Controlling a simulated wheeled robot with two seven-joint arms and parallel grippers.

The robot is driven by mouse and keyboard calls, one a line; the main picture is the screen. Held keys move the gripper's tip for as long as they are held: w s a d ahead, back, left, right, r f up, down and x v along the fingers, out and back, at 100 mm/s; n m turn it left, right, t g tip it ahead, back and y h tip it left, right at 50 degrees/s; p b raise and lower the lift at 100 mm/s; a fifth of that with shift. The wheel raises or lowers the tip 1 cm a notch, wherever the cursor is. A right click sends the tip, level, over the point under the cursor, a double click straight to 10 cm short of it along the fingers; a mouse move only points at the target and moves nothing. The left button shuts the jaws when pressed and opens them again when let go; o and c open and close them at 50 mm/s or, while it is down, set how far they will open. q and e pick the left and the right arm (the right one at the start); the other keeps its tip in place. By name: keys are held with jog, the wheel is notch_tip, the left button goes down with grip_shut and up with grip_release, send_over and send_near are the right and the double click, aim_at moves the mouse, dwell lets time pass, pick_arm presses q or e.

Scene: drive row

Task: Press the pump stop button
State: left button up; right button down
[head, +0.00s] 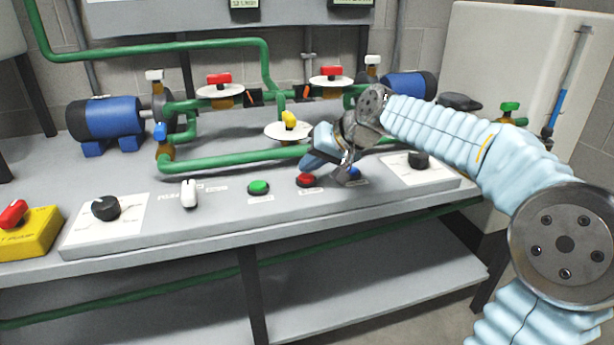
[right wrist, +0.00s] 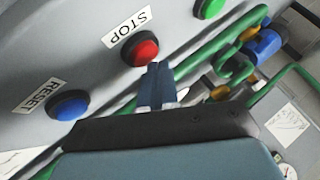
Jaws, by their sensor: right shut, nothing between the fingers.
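The red stop button (head: 306,180) sits on the front of the grey bench panel, between a green button (head: 258,187) and a blue button (head: 353,174). In the right wrist view the red button (right wrist: 140,49) has a STOP label (right wrist: 126,26) beside it. My right gripper (head: 308,163) is shut and empty, just behind and above the red button in the head view. In the right wrist view its fingertips (right wrist: 155,72) appear close to the button's edge. I cannot tell whether they touch it. My left gripper is not in view.
The blue button (right wrist: 68,105) is labelled RESET. A white toggle lever (head: 189,194) and black rotary knobs (head: 105,208) share the panel. Green pipes (head: 225,160) with a yellow valve handle (head: 289,119) run behind the buttons. A yellow box with a red button (head: 28,232) stands far left.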

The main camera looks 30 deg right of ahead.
aim_at(310, 177)
jog(key=shift+f, duration=0.3)
jog(key=shift+r, duration=0.1)
dwell(0.3)
jog(key=shift+r+p, duration=0.35)
jog(key=shift+r, duration=0.1)
notch_tip(310, 177, up, 6)
jog(key=p, duration=0.5)
dwell(0.7)
